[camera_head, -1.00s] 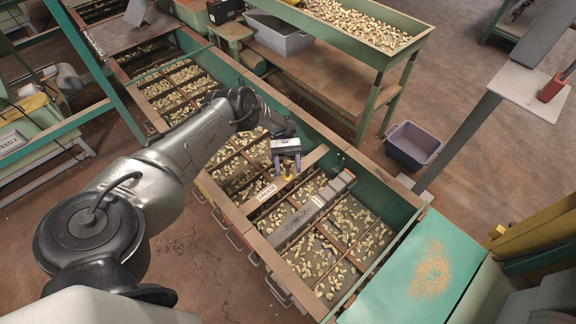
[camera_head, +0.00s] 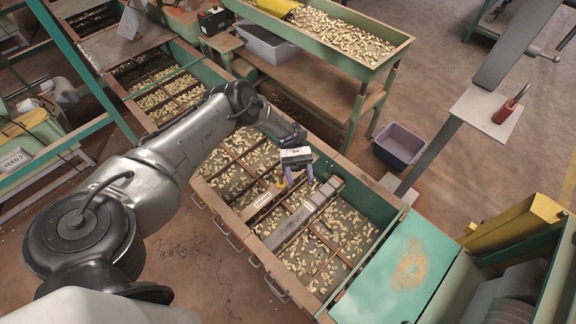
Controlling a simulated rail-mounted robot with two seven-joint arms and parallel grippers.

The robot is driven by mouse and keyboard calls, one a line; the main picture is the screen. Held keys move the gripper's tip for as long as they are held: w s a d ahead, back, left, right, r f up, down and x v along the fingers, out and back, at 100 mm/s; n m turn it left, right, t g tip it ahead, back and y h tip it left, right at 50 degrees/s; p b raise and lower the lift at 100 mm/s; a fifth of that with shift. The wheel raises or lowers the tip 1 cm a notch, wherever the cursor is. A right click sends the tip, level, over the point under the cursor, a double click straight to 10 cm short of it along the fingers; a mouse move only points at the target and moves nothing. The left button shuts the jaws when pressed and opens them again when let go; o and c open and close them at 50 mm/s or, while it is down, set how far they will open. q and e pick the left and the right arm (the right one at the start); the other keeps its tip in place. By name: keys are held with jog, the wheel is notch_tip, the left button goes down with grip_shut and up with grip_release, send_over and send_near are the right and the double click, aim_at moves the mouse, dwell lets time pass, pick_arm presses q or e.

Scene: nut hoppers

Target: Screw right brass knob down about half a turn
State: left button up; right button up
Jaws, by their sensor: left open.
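A small brass knob (camera_head: 281,183) shows on the divider bar across the green nut hopper, near a white label (camera_head: 262,200). It is small in the picture, and I cannot tell its turn. My left gripper (camera_head: 300,178) points down with its two purple fingers spread apart and nothing visible between them. It is just right of the knob, and the knob appears outside its left finger. I cannot tell the height gap. No second brass knob is clearly visible. My right gripper is not in view.
Nuts lie in the hopper's compartments (camera_head: 340,232), with a grey bar (camera_head: 300,222) across them. A green sheet (camera_head: 395,275) covers the hopper's right end. A grey-purple bin (camera_head: 400,146) stands on the floor behind. A red padlock (camera_head: 505,110) is on a post plate at right.

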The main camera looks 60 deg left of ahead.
pick_arm(q)
jog(key=shift+w+d+r+p, duration=0.25)
jog(key=shift+d+r, duration=0.15)
jog(key=shift+d, duration=0.25)
jog(key=shift+w+d+r+p, duration=0.1)
jog(key=shift+d+r+p, duration=0.25)
jog(key=shift+d, duration=0.25)
jog(key=shift+w+d+r+p, duration=0.2)
jog(key=shift+d+r, duration=0.25)
jog(key=shift+d, duration=0.2)
